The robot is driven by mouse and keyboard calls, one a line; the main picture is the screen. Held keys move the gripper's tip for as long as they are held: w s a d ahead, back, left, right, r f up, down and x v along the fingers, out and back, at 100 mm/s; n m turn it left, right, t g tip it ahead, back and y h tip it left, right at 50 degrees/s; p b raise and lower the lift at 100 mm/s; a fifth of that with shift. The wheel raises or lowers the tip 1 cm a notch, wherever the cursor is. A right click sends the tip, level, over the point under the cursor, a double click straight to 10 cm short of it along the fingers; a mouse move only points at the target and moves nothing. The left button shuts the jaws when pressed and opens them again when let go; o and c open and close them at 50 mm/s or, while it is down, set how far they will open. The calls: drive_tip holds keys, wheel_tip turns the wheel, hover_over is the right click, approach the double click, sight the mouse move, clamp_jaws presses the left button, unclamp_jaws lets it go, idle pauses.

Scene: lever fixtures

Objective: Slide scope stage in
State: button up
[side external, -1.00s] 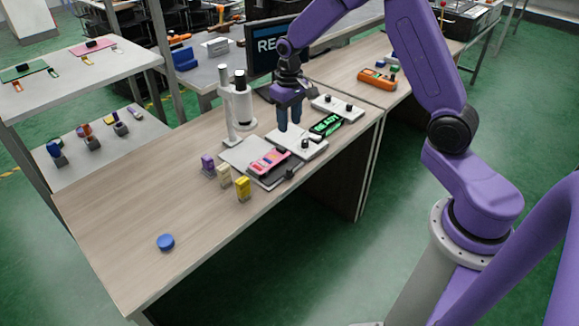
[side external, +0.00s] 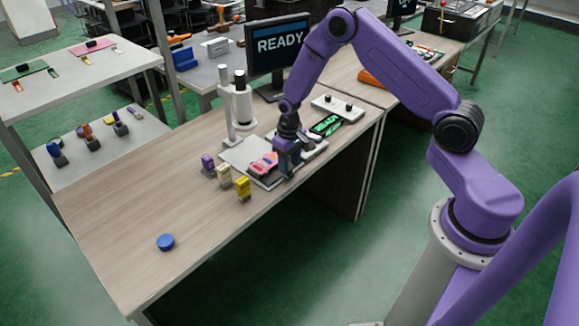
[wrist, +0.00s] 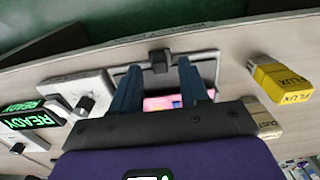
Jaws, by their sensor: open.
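The white scope (side external: 240,108) stands upright on the wooden bench. Its stage, a flat grey plate (side external: 238,155) with a pink device (side external: 262,163) on it, extends in front of the scope toward the bench's front edge. My gripper (side external: 287,170) is low at the stage's front right corner, pointing down, and hides part of it. In the wrist view my gripper (wrist: 159,72) is open, with one blue finger on each side of the stage's black knob (wrist: 160,61). I cannot tell whether either finger touches the knob. The pink device (wrist: 161,103) shows between the fingers.
Yellow (side external: 243,188), cream (side external: 224,175) and purple (side external: 208,164) small boxes stand left of the stage. A control box with black knobs (side external: 338,107) and a green READY display (side external: 326,124) lie to the right. A blue puck (side external: 166,242) sits on the clear front left bench.

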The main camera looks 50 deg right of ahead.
sight(272, 160)
drive_tip(key=shift+f, duration=0.95)
clamp_jaws()
drive_tip(key=shift+w, duration=3.85)
unclamp_jaws()
wheel_tip(272, 160, up, 18)
drive_tip(key=shift+f, duration=0.25)
